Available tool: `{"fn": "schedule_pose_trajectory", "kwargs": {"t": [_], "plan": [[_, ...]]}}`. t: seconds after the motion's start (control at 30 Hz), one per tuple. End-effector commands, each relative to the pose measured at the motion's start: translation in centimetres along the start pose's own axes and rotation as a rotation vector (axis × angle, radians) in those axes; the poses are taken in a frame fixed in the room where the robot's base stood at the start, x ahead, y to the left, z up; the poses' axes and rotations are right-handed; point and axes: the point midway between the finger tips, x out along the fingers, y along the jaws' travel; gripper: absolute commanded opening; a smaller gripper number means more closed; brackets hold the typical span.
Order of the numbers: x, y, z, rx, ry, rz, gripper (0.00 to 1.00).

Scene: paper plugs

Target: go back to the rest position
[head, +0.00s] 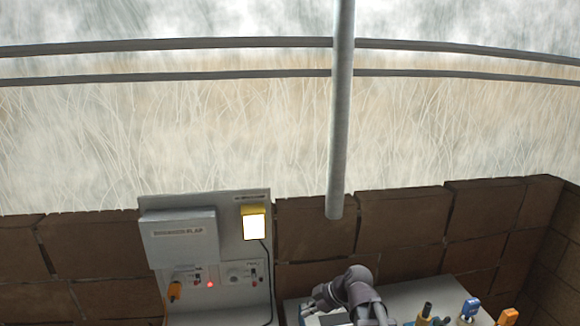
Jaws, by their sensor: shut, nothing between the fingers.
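My arm curves up at the bottom middle of the head view. My gripper (309,306) is at its left end, low in the picture, shut and empty. It is over or beside the left part of a grey table (410,297); its height above the table is hard to tell. Its lower part and what lies under it are partly cut off by the picture's bottom edge.
A grey panel (258,275) on the left carries a labelled box (180,240), a lit yellow-framed lamp (254,223), an orange plug (174,291) and a red light (210,284). Blue (470,308) and orange (507,316) plugs stand at right. A grey pole (341,120) hangs above.

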Motion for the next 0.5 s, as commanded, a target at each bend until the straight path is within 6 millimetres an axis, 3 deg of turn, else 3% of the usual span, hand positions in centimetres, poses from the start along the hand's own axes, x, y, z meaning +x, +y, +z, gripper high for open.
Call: {"fn": "schedule_pose_trajectory", "kwargs": {"t": [0.5], "plan": [[-1.7,-3.0,7.0,0.688,-0.364,0.092,0.0]]}}
